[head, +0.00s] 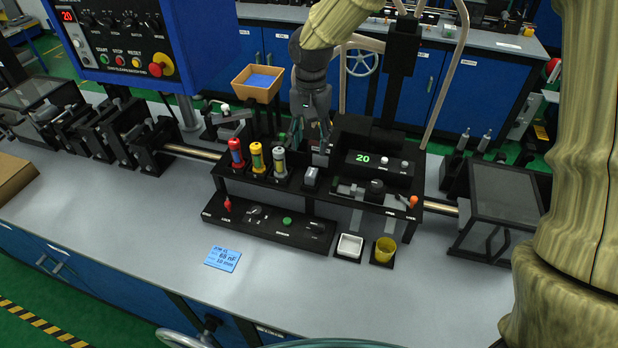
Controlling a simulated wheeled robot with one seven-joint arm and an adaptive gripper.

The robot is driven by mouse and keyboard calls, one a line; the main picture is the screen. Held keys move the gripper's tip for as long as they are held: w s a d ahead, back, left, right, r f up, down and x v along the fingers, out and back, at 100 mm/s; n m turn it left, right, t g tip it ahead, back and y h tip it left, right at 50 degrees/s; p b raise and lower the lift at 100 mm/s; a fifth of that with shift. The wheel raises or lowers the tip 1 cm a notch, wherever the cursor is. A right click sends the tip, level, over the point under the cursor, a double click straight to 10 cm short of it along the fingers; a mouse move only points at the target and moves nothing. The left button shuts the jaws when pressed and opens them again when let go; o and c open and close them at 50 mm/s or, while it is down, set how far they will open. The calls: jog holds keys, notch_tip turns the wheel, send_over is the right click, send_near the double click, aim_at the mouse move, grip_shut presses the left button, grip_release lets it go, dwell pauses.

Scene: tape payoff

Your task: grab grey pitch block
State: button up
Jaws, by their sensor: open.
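A small grey block (311,177), likely the grey pitch block, sits on the black rack (345,194) to the right of three upright cylinders. My gripper (311,134) is open and points down over the back of the rack, above and behind the grey block in the picture. I see no contact between them. Another light grey piece (321,157) shows just below my fingers; I cannot tell what it is. The area between my fingertips is small and dark.
Red (236,153), yellow (256,158) and grey-yellow (280,165) cylinders stand close on the left. A black unit with a green "20" display (363,158) stands close on the right. An orange bin (256,83) is behind. The front bench top is mostly clear around a blue note (223,258).

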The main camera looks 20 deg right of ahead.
jog(key=p, duration=0.2)
send_over(311, 173)
jog(key=f, duration=0.5)
jog(key=shift+w+a, duration=0.1)
jog(key=shift+w, duration=0.1)
jog(key=shift+s+f+p, duration=0.2)
jog(key=shift+f+p, duration=0.2)
jog(key=shift+f, duration=0.45)
jog(key=shift+f+p, duration=0.85)
jog(key=shift+f, duration=1.2)
jog(key=c, duration=1)
grip_shut()
jog(key=shift+r, duration=0.1)
